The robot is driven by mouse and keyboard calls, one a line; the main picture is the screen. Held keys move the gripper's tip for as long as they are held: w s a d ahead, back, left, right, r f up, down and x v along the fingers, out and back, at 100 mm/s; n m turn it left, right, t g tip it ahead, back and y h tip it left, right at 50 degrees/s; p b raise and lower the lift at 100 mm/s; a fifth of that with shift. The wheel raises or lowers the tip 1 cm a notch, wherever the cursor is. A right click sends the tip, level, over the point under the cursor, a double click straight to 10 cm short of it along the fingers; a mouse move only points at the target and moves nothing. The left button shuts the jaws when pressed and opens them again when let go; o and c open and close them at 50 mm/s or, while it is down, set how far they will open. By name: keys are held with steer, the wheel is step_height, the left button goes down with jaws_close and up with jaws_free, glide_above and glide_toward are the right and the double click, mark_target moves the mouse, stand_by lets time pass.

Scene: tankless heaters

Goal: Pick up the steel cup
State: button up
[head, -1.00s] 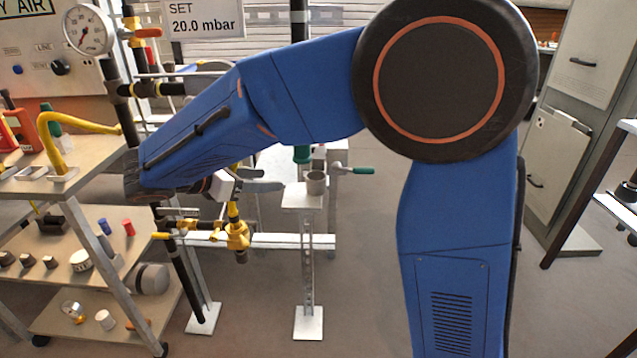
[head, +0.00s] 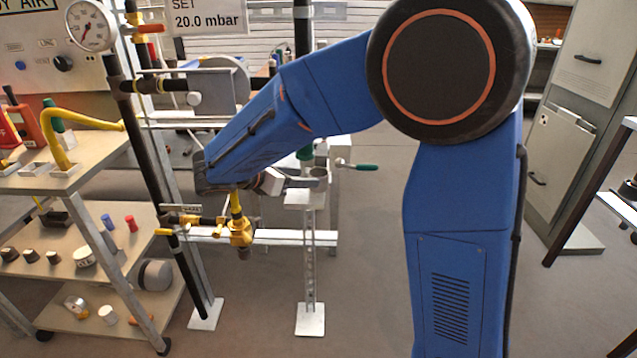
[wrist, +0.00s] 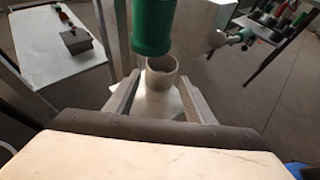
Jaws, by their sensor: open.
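The steel cup (wrist: 161,82) stands upright on a small pale platform (wrist: 156,105), with its open mouth showing in the wrist view. My gripper (wrist: 159,88) is open, with one finger to each side of the cup. I cannot tell whether either finger touches it. In the head view, the cup (head: 320,174) is partly hidden by my gripper (head: 312,182), which reaches it from the left at about its height.
A green cylinder (wrist: 152,28) hangs over the cup's far side, close to its rim. A green-handled valve (head: 358,166) juts out to the right of the cup. Yellow fittings (head: 238,230) sit below my arm. A shelf trolley (head: 95,172) stands at left.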

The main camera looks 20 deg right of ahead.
mark_target(311, 177)
steer(key=shift+x, duration=2.65)
steer(key=shift+s, duration=0.1)
steer(key=c, duration=0.8)
steer(key=shift+r, duration=0.15)
